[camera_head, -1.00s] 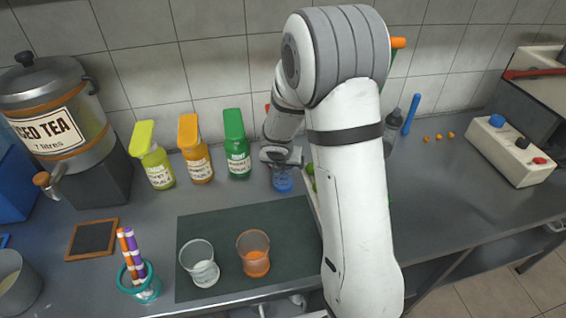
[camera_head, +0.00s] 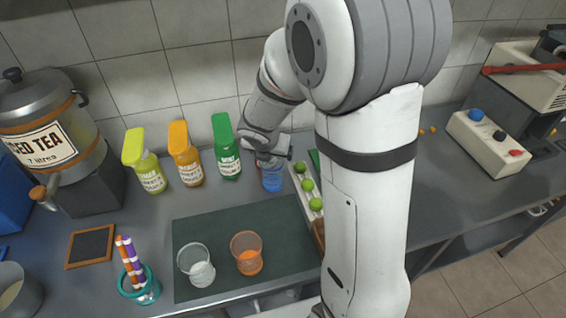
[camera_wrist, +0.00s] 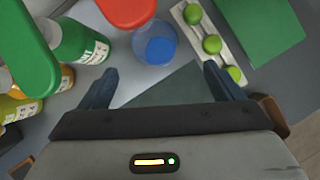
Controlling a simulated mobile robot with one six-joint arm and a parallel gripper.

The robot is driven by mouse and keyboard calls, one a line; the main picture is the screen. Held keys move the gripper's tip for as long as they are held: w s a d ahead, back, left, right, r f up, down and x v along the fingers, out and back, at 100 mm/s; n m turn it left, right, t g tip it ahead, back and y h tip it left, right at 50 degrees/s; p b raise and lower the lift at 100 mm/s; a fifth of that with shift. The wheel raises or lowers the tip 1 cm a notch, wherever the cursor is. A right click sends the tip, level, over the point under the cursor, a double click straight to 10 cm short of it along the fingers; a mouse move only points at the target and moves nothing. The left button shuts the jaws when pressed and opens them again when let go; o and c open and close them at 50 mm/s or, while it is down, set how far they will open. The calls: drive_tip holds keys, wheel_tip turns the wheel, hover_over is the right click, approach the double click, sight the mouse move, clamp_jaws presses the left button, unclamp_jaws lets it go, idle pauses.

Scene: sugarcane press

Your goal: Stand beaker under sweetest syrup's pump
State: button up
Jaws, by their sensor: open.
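A clear beaker with blue in it (camera_head: 272,180) stands upright on the counter, right of the green pump bottle (camera_head: 227,150). In the wrist view the beaker (camera_wrist: 158,45) is just ahead of my gripper (camera_wrist: 158,86), whose fingers are apart and empty. A red pump head (camera_wrist: 127,10) overlaps the beaker's upper-left edge there; its bottle is hidden. In the head view my gripper (camera_head: 271,158) is just above and behind the beaker. A yellow pump bottle (camera_head: 146,165) and an orange pump bottle (camera_head: 187,157) stand left of the green one. Their labels are too small to read surely.
A dark mat (camera_head: 225,225) bears a whitish glass (camera_head: 196,266) and an orange glass (camera_head: 247,254). Limes (camera_head: 307,185) lie in a narrow tray right of the beaker. A marker cup (camera_head: 146,290), small slate (camera_head: 90,246) and iced tea dispenser (camera_head: 55,140) are left. A control box (camera_head: 488,144) is right.

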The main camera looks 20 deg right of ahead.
drive_tip(key=s+d+r+m+g+y, duration=0.1)
drive_tip(key=s+r+m, duration=0.5)
drive_tip(key=s+m, duration=0.5)
drive_tip(key=s+r+m+g+y, duration=0.1)
drive_tip(key=s+r+m, duration=0.5)
drive_tip(key=s+m, duration=0.6)
drive_tip(key=m, duration=0.7)
drive_tip(key=shift+d+r, duration=0.25)
drive_tip(key=shift+d, duration=0.15)
